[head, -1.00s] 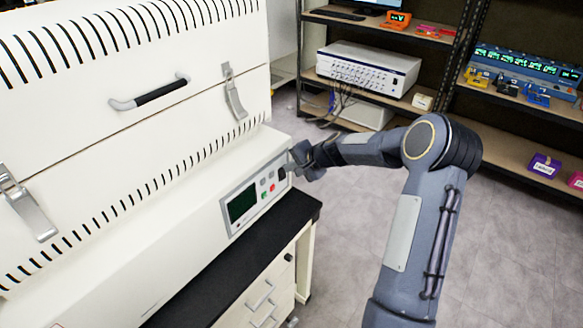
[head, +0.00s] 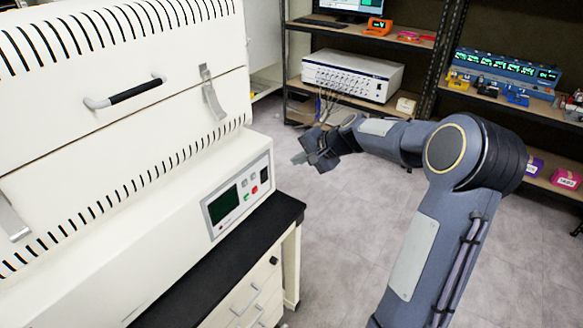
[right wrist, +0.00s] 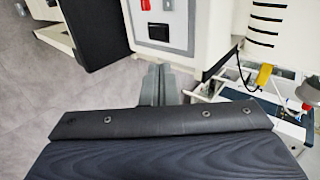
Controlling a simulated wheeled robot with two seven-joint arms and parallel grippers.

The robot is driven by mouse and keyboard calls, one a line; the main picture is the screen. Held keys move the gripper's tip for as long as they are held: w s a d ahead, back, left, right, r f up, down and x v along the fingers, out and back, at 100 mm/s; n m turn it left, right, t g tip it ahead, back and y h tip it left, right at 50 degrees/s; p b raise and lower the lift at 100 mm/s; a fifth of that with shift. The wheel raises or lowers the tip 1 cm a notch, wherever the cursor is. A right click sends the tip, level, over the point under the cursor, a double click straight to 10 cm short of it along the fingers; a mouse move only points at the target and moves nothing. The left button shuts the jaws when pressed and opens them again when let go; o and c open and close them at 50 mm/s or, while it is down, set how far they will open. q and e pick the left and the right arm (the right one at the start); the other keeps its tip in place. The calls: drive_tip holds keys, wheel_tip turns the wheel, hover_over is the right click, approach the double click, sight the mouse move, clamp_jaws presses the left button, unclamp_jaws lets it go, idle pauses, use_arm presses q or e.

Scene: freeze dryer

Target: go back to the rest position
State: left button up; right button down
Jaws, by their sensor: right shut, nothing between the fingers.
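My right gripper (head: 300,158) is shut and empty, held in free air to the right of the freeze dryer's control panel (head: 238,195). It is apart from the panel, with a visible gap. In the right wrist view the shut fingers (right wrist: 158,85) point toward the machine's front, with the panel's red and black parts beyond them. The white freeze dryer (head: 130,200) stands at the left with its lid closed. The panel has a dark screen and small red and green buttons. My left gripper is not in view.
The freeze dryer sits on a black-topped bench (head: 225,262) with drawers. Behind my right arm, a shelf rack (head: 300,75) holds a white instrument (head: 352,75) with cables. Another shelf at the right holds a blue device (head: 505,68). The grey floor (head: 330,235) between is clear.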

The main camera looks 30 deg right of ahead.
drive_tip(key=shift+s+d+r, duration=0.1)
drive_tip(key=shift+s+r, duration=0.15)
drive_tip(key=shift+r, duration=0.2)
drive_tip(key=s+a+r+n+g, duration=0.2)
drive_tip(key=s+a+r+n, duration=0.3)
drive_tip(key=s+a, duration=0.65)
drive_tip(key=s+a+f+n, duration=0.2)
drive_tip(key=s, duration=0.4)
drive_tip(key=s+a+f+n, duration=0.1)
drive_tip(key=s+a+n, duration=0.1)
drive_tip(key=s, duration=0.5)
drive_tip(key=s+a+f+n+g, duration=0.1)
drive_tip(key=s+a+f+n, duration=0.1)
drive_tip(key=s, duration=0.5)
drive_tip(key=shift+s+a+f+n, duration=0.3)
drive_tip(key=shift+a+n, duration=0.1)
drive_tip(key=shift+a, duration=0.45)
